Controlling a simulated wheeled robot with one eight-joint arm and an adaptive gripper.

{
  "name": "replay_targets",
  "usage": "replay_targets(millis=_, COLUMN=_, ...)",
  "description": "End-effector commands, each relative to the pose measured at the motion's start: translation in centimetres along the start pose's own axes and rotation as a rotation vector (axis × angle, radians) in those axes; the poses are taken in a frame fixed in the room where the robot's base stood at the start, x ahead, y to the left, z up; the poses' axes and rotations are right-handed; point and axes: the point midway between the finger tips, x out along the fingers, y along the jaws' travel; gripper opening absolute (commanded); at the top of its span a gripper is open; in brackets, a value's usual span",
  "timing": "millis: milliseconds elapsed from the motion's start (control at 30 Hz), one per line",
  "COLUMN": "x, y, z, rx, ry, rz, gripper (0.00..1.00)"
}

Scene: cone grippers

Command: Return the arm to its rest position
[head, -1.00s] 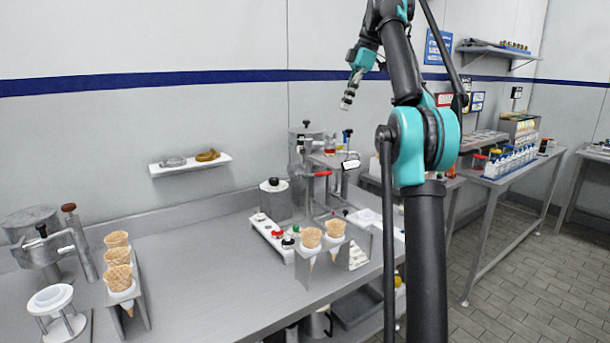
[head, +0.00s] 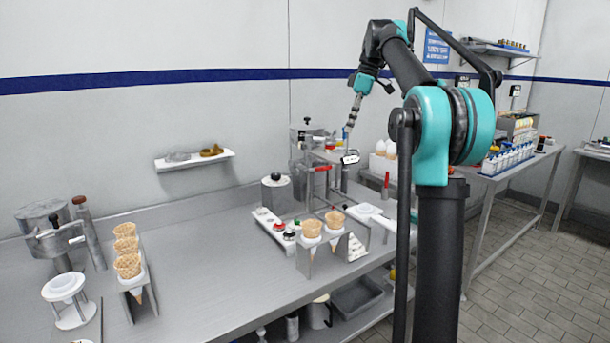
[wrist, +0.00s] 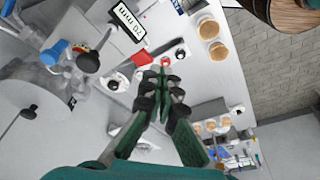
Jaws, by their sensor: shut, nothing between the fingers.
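My gripper (head: 352,111) hangs at the end of my folded black and teal arm, in the air above the back of the counter (head: 215,300). It points down and sits close to the metal press machine in the head view, touching nothing that I can make out. In the wrist view my gripper (wrist: 164,72) shows its dark green fingers drawn together with nothing between them. The counter lies below them.
A press machine (head: 308,160) stands under my gripper. A holder with waffle cones (head: 312,229) is at the counter's front, another cone rack (head: 127,266) at left. A small wall shelf (head: 194,161) holds two items. The counter's middle is clear. Side tables stand right.

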Motion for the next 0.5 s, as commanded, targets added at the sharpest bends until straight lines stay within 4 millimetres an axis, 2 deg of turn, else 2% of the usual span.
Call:
replay_targets(millis=133, x=4.7, y=-1.1, z=2.3, rx=0.170, ry=-0.021, rz=0.051, gripper=0.00)
replay_targets(millis=267, x=10.0, y=-3.2, z=5.0, rx=0.347, ry=-0.032, rz=0.108, gripper=0.00)
replay_targets(millis=367, x=14.2, y=-5.5, z=7.3, rx=0.482, ry=-0.034, rz=0.154, gripper=0.00)
replay_targets(millis=500, x=20.4, y=-9.7, z=10.8, rx=0.668, ry=-0.026, rz=0.220, gripper=0.00)
